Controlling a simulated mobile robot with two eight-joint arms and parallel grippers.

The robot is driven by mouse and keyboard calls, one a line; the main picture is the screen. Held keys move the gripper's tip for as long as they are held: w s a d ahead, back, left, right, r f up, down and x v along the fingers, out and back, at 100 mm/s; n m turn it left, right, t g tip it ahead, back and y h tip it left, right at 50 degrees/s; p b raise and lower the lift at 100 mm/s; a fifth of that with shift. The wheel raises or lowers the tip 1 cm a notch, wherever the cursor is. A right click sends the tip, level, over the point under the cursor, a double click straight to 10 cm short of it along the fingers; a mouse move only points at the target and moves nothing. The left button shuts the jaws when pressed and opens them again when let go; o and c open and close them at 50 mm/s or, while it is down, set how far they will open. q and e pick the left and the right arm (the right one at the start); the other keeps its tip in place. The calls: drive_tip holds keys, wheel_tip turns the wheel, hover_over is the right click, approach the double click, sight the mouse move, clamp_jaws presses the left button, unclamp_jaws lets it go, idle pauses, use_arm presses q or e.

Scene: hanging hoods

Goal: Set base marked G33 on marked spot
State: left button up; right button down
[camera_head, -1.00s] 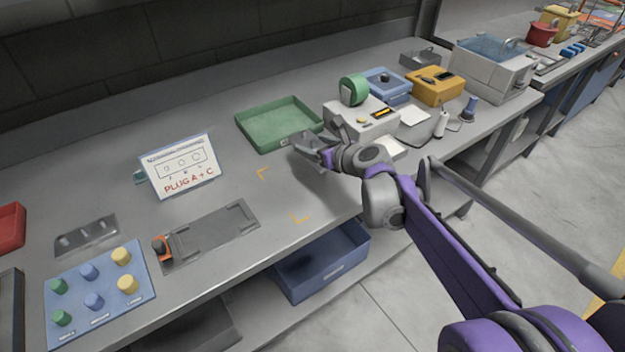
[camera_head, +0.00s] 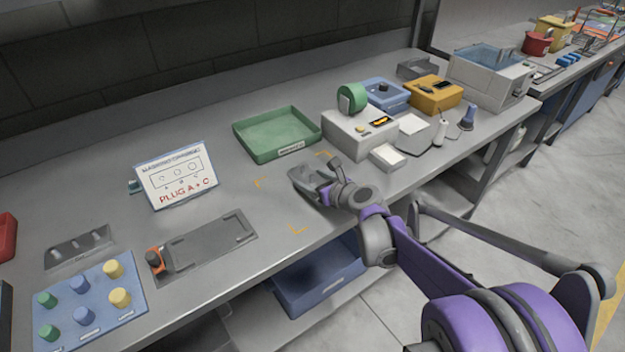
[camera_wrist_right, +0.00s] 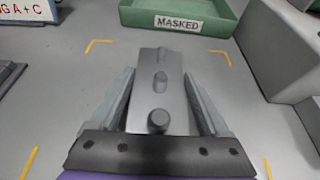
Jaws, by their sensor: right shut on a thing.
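My right gripper (camera_head: 328,178) is shut on a grey metal base (camera_head: 303,177) over the workbench. In the right wrist view the base (camera_wrist_right: 160,72) lies between the two fingers of the gripper (camera_wrist_right: 158,98), with a row of round features along its top. No G33 mark is readable on it. The marked spot shows as yellow corner marks (camera_head: 297,229) on the bench, and in the wrist view the corner marks (camera_wrist_right: 97,43) surround the base. Whether the base touches the bench is unclear. My left gripper is out of view.
A green tray (camera_head: 272,154) labelled MASKED stands behind the spot. A grey box (camera_head: 345,134) and a small white-topped block (camera_head: 388,156) stand to the right. A card reading PLUG A + C (camera_head: 178,178), a grey fixture plate (camera_head: 207,247) and a blue peg board (camera_head: 92,303) are left.

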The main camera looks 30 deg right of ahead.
unclamp_jaws()
drive_tip(key=shift+f, duration=0.1)
drive_tip(key=shift+s+r, duration=0.2)
drive_tip(key=shift+r, duration=0.05)
drive_tip(key=p+v, duration=0.2)
drive_tip(key=v, duration=0.9)
drive_tip(key=shift+s, duration=0.25)
